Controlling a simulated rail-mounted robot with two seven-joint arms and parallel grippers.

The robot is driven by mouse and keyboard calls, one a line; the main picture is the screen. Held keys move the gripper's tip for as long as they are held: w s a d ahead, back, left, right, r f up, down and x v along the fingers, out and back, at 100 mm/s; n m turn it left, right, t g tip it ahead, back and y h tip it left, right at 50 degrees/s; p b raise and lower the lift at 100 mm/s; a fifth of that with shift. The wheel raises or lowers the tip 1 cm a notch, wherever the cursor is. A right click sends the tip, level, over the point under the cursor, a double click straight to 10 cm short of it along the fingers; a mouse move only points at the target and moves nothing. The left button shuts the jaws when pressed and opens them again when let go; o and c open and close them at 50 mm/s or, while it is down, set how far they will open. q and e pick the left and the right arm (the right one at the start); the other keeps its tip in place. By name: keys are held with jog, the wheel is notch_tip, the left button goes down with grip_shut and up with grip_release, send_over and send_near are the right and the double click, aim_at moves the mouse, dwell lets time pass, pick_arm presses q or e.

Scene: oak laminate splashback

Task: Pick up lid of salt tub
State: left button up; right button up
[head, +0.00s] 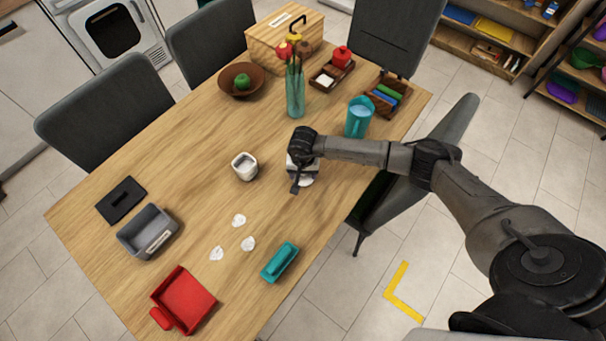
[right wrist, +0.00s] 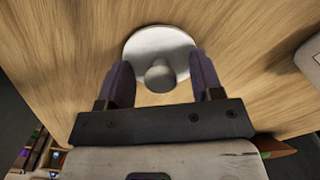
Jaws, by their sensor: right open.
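A round white lid with a knob (right wrist: 160,48) lies on the wooden table and shows whole in the right wrist view. In the head view only a white sliver of it (head: 306,182) shows beneath my right gripper (head: 298,186). My right gripper is open over the lid. In the right wrist view its two fingers (right wrist: 160,85) stand on either side of the knob, apart from it. The open white tub (head: 244,167) stands upright to the left of my right gripper, and part of a pale thing, likely this tub, shows at the wrist view's right edge (right wrist: 311,62). My left gripper is out of view.
A teal pitcher (head: 359,117) and glass vase with flowers (head: 295,92) stand behind my right gripper. Several white lumps (head: 238,220), a teal lidded-looking item (head: 279,262), a grey box (head: 148,232), a dark flat lid (head: 121,200) and a red container (head: 184,300) lie nearer the front and left.

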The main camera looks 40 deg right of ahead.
jog(key=c, duration=1)
jog(key=shift+r, duration=0.15)
